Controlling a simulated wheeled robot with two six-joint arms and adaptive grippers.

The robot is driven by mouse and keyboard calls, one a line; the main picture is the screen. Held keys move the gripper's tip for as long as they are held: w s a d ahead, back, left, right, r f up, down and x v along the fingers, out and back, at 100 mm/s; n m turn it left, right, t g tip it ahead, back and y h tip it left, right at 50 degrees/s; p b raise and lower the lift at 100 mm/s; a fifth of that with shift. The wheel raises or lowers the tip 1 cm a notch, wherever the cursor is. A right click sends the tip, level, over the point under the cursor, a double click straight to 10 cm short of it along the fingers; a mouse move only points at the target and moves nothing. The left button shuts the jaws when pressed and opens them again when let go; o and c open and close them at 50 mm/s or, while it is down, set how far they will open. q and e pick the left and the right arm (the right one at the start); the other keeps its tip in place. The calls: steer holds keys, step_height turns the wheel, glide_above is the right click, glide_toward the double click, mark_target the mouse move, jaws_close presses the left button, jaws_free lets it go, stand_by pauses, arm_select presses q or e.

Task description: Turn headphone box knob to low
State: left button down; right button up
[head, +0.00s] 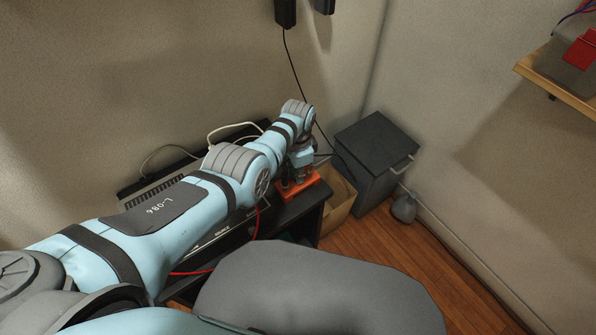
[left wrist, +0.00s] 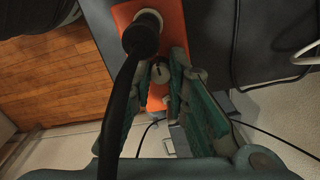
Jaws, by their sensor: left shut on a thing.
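The headphone box (head: 298,187) is a small orange box on the right end of the dark equipment desk in the head view. Its orange face (left wrist: 172,22) fills the upper middle of the left wrist view. A small round knob (left wrist: 160,72) with a pointer mark sits on that face. My left gripper (head: 298,172) reaches down onto the box; in the left wrist view its green-padded fingers (left wrist: 162,78) are shut on the knob, one on each side. A black plug (left wrist: 142,34) with a thick cable is in the box beside the knob. Setting labels cannot be read.
A dark grey cabinet (head: 376,150) with a handle stands right of the desk, and a cardboard box (head: 338,200) sits between them. The plug's black cable passes close to the left finger. A wooden shelf (head: 560,80) is on the right wall. Wooden floor (head: 400,265) is open at lower right.

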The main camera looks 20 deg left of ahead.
arm_select(q)
steer(key=n, duration=0.4)
steer(key=shift+n, duration=2.2)
steer(key=c, duration=1.8)
jaws_free()
step_height(320, 180, up, 12)
